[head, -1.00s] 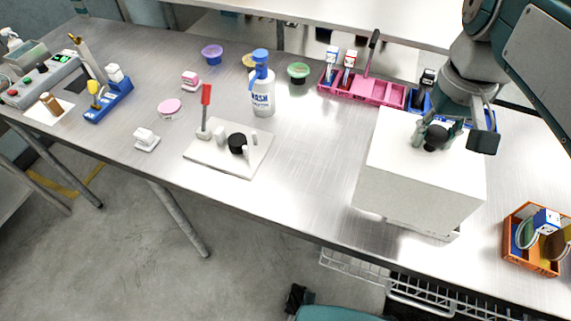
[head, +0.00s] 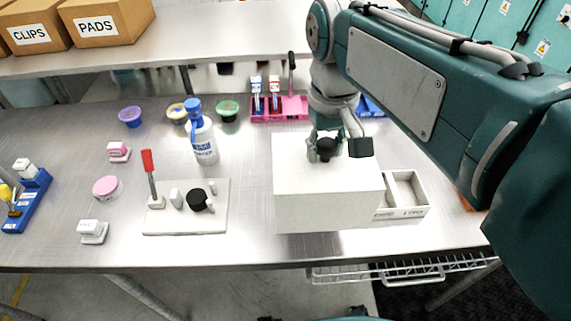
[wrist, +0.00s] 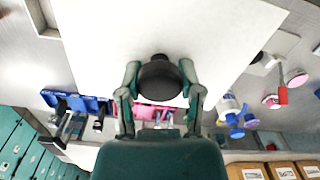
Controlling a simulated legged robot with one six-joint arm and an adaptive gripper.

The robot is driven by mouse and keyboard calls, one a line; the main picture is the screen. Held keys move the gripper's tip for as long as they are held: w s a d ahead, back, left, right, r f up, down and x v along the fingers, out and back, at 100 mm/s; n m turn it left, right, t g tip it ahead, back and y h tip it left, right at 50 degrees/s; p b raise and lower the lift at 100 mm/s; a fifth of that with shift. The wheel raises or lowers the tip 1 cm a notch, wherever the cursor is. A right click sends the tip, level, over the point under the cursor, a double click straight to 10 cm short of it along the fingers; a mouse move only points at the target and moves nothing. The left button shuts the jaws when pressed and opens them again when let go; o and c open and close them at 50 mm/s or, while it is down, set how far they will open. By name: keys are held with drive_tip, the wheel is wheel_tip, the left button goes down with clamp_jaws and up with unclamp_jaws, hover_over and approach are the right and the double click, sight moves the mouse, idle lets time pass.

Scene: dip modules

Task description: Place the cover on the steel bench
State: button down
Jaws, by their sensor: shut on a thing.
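The cover (head: 325,180) is a plain white box with a black knob (head: 326,148) on its top. It is near the front of the steel bench (head: 250,248). My gripper (head: 325,143) is shut on the knob from above. In the wrist view both fingers hug the knob (wrist: 159,80), and the cover's white top (wrist: 150,30) fills the middle. An open white tray with compartments (head: 405,195) stands just right of the cover, its left part hidden behind it. The cover looks level; I cannot tell whether its underside touches the bench.
A white board with a red-handled clamp (head: 185,210) lies left of the cover, with a narrow bare strip between. A wash bottle (head: 203,140) and small coloured bowls (head: 228,109) stand behind. A pink rack (head: 278,108) is behind the cover.

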drive_tip(key=w+a+f, duration=0.1)
drive_tip(key=a+f, duration=0.1)
drive_tip(key=w+a+f, duration=0.3)
drive_tip(key=a, duration=0.2)
drive_tip(key=shift+w+f, duration=0.25)
drive_tip(key=shift+f, duration=0.15)
drive_tip(key=shift+w+d+f, duration=0.1)
drive_tip(key=shift+w+f, duration=0.05)
drive_tip(key=shift+f, duration=0.1)
drive_tip(key=f, duration=0.4)
drive_tip(key=shift+w+a, duration=0.25)
drive_tip(key=shift+a, duration=0.1)
drive_tip(key=shift+c, duration=2.1)
unclamp_jaws()
drive_tip(key=shift+o, duration=0.8)
drive_tip(key=shift+d, duration=0.25)
drive_tip(key=shift+d+r, duration=0.1)
drive_tip(key=shift+d, duration=0.15)
